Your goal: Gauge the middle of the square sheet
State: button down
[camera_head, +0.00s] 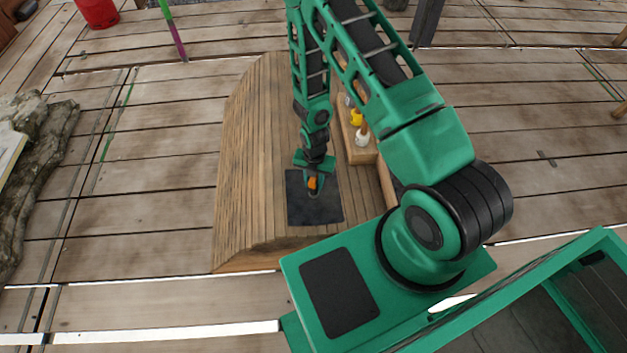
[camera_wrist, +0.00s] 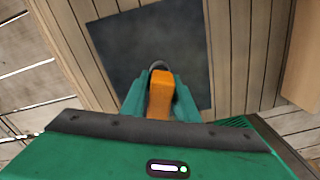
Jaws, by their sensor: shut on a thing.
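The square sheet is dark slate grey and lies flat on a curved wooden plank surface; it shows in the head view (camera_head: 302,207) and fills the upper middle of the wrist view (camera_wrist: 115,55). My gripper (camera_head: 313,186) is over the sheet, near its middle in the head view. In the wrist view my gripper (camera_wrist: 155,95) is shut on an orange tool (camera_wrist: 159,97). A dark rounded end of the tool shows beyond the fingertips, against the sheet. I cannot tell whether it touches the sheet.
The planked wooden block (camera_head: 250,150) stands on a deck of weathered boards. A wooden tray (camera_head: 362,155) with small yellow and white items sits at its right. A red canister (camera_head: 97,12) is at the upper left, and a rocky ledge (camera_head: 35,150) at the left.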

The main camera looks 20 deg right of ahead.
jog(key=c, duration=1.3)
grip_release()
jog(key=shift+r, duration=0.1)
notch_tip(320, 180, up, 10)
jog(key=shift+r, duration=0.25)
jog(key=shift+w, duration=0.1)
